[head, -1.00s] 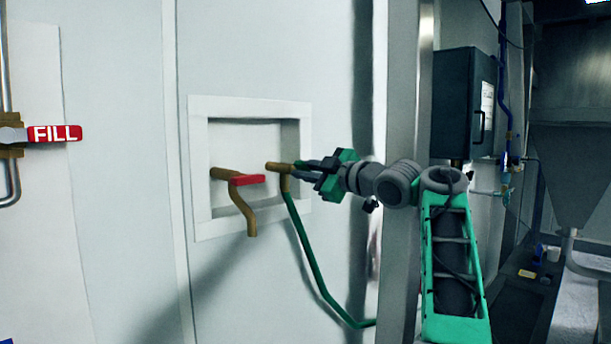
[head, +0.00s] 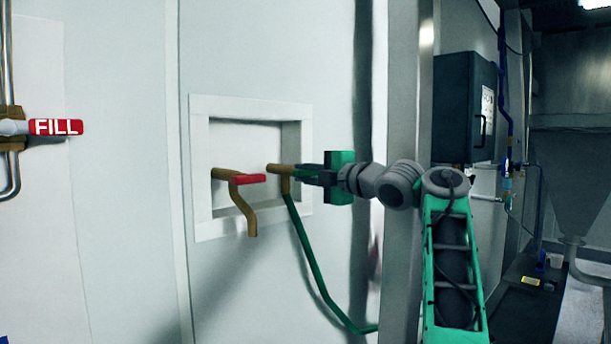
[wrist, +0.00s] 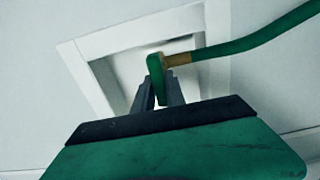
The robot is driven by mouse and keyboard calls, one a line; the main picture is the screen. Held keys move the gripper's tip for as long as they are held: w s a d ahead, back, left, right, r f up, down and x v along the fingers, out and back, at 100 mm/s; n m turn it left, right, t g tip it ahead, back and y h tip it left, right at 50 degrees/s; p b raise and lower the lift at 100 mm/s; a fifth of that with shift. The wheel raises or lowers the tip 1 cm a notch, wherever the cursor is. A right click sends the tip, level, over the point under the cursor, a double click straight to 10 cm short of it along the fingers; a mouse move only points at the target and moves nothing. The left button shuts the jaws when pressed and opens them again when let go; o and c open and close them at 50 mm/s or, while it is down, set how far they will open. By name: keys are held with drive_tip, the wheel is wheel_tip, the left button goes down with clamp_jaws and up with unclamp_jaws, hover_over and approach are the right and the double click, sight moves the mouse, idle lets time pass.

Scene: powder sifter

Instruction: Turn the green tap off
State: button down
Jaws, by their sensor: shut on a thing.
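The green tap is a brass spout (head: 279,168) in the right part of a recessed wall box, with a green handle (wrist: 156,76) on its end and a green hose running down from it. My gripper (head: 302,172) reaches in from the right. In the wrist view, the fingers of my gripper (wrist: 160,92) are on both sides of the green handle and closed on it. The fingers partly hide the handle in the head view. The handle's exact angle is hard to tell there.
A second brass tap with a red handle (head: 249,179) is close to the left, in the same box. The white box frame (head: 200,205) surrounds both taps. A red FILL handle (head: 56,127) is at far left. A metal post (head: 401,265) stands behind my arm.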

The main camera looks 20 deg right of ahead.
idle(0.3)
drive_tip(key=c, duration=1.4)
unclamp_jaws()
drive_tip(key=shift+s, duration=0.1)
drive_tip(key=shift+s+d+f+b, duration=0.1)
drive_tip(key=shift+s+d+b, duration=0.1)
drive_tip(key=shift+s+b, duration=0.1)
drive_tip(key=b+v, duration=0.1)
drive_tip(key=v, duration=0.6)
drive_tip(key=shift+a, duration=0.1)
